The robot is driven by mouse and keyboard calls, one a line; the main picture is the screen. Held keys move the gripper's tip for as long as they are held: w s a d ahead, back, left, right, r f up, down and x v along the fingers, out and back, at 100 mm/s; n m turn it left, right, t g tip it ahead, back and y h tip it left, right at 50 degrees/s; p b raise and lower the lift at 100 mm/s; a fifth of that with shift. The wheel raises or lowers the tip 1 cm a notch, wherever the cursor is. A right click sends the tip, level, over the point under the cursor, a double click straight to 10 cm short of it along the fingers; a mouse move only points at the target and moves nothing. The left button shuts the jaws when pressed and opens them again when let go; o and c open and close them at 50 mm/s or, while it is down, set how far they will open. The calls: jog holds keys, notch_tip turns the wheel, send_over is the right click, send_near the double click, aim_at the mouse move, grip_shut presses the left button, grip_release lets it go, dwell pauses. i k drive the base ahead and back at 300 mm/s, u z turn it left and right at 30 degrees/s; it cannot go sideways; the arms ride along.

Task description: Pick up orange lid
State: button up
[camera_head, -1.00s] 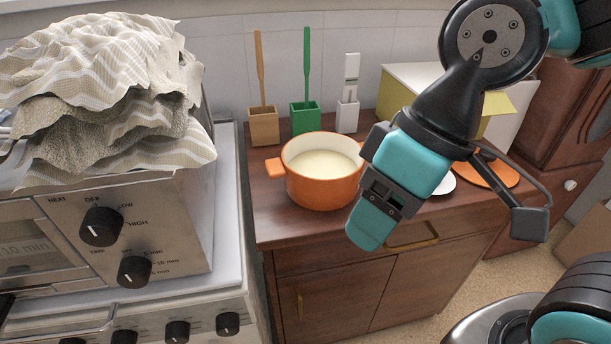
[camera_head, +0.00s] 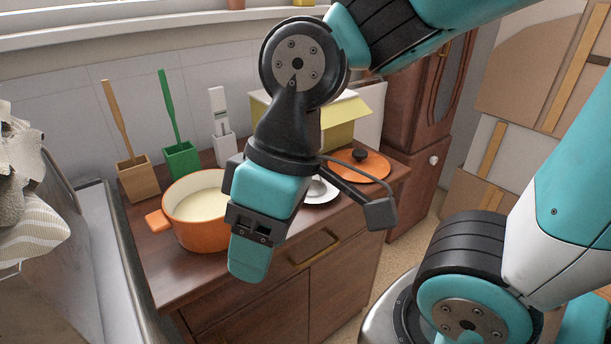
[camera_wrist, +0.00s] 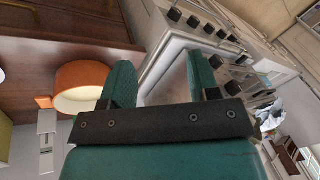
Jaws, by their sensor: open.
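The orange lid (camera_head: 358,165) has a black knob and lies on the right part of the dresser top in the head view. It is not clearly visible in the wrist view. My gripper (camera_head: 248,262) hangs in front of the dresser, left of the lid and nearer the camera, beside the orange pot. In the wrist view my gripper (camera_wrist: 164,84) shows two teal fingers spread apart with nothing between them. The orange pot (camera_head: 199,236) with pale contents stands open on the dresser; it also shows in the wrist view (camera_wrist: 85,73).
A white plate (camera_head: 322,192) lies between pot and lid. A yellow-green box (camera_head: 345,130) stands behind the lid. Wooden (camera_head: 139,180), green (camera_head: 182,160) and white (camera_head: 224,150) holders with utensils line the wall. The stove (camera_wrist: 170,50) is to the left of the dresser.

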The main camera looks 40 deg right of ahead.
aim_at(372, 162)
jog(key=z, duration=2.5)
jog(key=i, duration=0.75)
jog(key=u, duration=2.35)
